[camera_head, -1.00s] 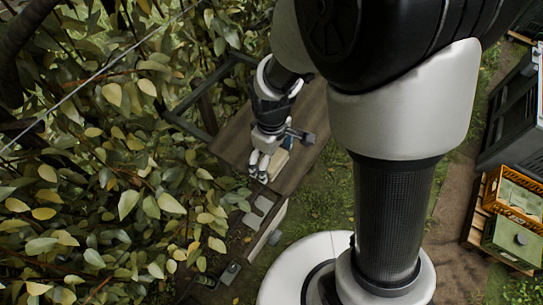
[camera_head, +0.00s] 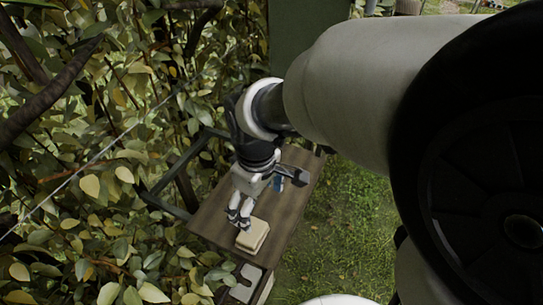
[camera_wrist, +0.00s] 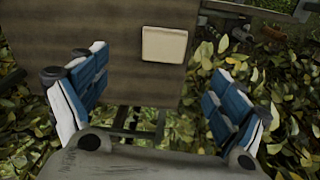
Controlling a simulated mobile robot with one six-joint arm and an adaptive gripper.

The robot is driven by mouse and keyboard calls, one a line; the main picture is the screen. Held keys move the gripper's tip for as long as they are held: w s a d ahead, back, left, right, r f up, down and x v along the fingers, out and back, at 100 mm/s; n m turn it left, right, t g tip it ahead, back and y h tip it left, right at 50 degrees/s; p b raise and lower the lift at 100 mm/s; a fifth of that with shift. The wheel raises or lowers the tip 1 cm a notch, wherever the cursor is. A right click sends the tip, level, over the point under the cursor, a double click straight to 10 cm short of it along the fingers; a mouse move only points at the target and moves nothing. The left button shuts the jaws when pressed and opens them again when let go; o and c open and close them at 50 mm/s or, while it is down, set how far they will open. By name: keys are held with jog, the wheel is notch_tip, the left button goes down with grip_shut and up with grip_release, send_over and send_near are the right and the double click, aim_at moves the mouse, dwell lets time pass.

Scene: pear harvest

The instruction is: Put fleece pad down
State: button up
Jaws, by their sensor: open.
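The fleece pad (camera_head: 252,234) is a cream, rounded square block lying flat on a brown wooden board (camera_head: 215,215). In the wrist view the pad (camera_wrist: 164,44) lies near the board's edge, beyond my fingertips and between their lines. My gripper (camera_head: 239,215) is just beside the pad in the head view, over the board. The wrist view shows its two blue-and-white fingers (camera_wrist: 163,82) spread wide with nothing between them. The pad is apart from both fingers there.
Dense leafy branches (camera_head: 80,190) crowd the left side, close to the board and my gripper. A dark metal frame (camera_head: 170,185) stands at the board's left edge. Light grey flat pieces (camera_head: 245,283) lie below the board's near end. Open grass (camera_head: 340,235) is to the right.

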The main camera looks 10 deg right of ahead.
jog(key=s+d+r+m+t, duration=0.4)
jog(key=s+d+r+m, duration=0.4)
jog(key=s, duration=0.4)
jog(key=shift+s+d+r+m, duration=0.3)
jog(key=shift+d+r+m, duration=0.15)
jog(key=shift+r, duration=0.25)
notch_tip(320, 180, down, 10)
jog(key=b, duration=1)
jog(key=shift+c, duration=0.2)
